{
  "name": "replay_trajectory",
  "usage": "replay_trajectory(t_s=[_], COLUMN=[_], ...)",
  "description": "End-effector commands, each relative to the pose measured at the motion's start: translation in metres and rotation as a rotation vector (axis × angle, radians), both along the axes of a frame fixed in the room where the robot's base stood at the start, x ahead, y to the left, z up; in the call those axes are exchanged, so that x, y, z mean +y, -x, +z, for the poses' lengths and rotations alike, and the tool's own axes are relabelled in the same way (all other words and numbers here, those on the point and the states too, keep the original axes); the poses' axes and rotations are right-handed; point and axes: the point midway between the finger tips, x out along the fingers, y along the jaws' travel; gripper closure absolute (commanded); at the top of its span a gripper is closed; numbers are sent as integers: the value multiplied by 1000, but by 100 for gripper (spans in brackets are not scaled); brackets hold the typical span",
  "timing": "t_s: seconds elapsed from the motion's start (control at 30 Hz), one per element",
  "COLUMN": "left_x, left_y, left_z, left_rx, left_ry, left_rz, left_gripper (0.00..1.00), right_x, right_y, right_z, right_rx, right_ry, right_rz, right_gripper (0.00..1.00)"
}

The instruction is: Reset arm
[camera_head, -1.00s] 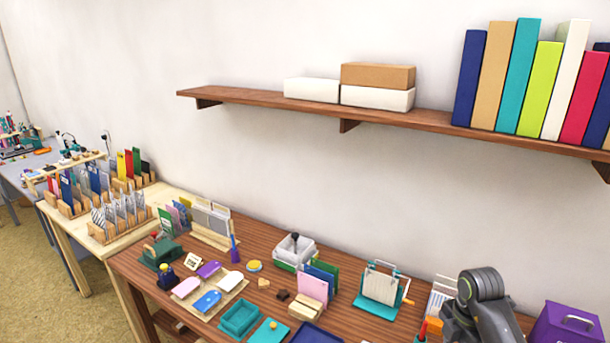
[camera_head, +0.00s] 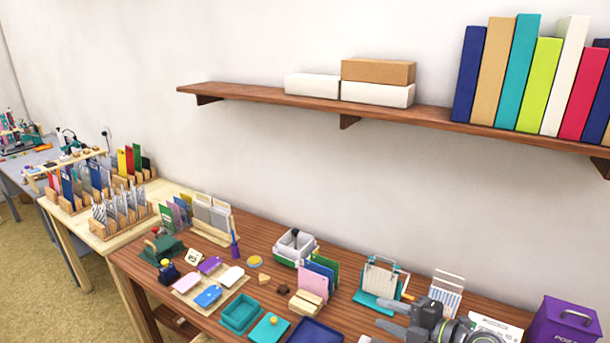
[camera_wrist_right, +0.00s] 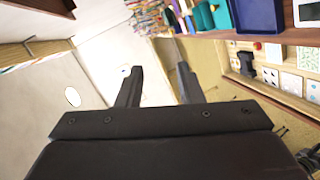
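My right gripper (camera_head: 383,316) is low at the right in the head view, over the wooden table's front part, with its fingers pointing left. In the right wrist view its two dark fingers (camera_wrist_right: 160,68) stand apart with nothing between them. The navy tray also shows at the top of the right wrist view (camera_wrist_right: 258,15). My left gripper is not in view.
A teal stand with cards (camera_head: 378,280) is just behind the right gripper. A purple box (camera_head: 562,322) stands at the right. Several tags lie on a tan board (camera_head: 232,293) at the left. A wall shelf (camera_head: 270,97) holds boxes and books.

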Motion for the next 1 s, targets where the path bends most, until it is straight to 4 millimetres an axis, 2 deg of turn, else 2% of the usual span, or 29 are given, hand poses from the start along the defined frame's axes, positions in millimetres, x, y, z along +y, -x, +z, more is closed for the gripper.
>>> replay_trajectory(t_s=[0.07,0.17,0.3,0.47,0.63,0.8,0.9,1.0], left_x=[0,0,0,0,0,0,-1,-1], left_y=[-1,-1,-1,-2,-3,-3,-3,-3], left_z=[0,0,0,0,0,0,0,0], left_rx=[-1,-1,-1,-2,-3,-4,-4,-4], left_ry=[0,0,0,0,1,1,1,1], left_rz=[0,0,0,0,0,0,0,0], left_gripper=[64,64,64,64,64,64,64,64], right_x=[0,-11,-42,-92,-147,-187,-199,-199], right_y=[6,13,26,44,72,110,139,172], right_z=[23,53,84,96,78,32,-2,-38], right_rx=[-98,-208,-315,-351,-282,-94,69,268], right_ry=[-127,-283,-487,-681,-831,-904,-908,-882], right_rz=[-53,-150,-337,-606,-929,-1252,-1422,-1567], right_gripper=[67,67,67,67,67,67,67,67])
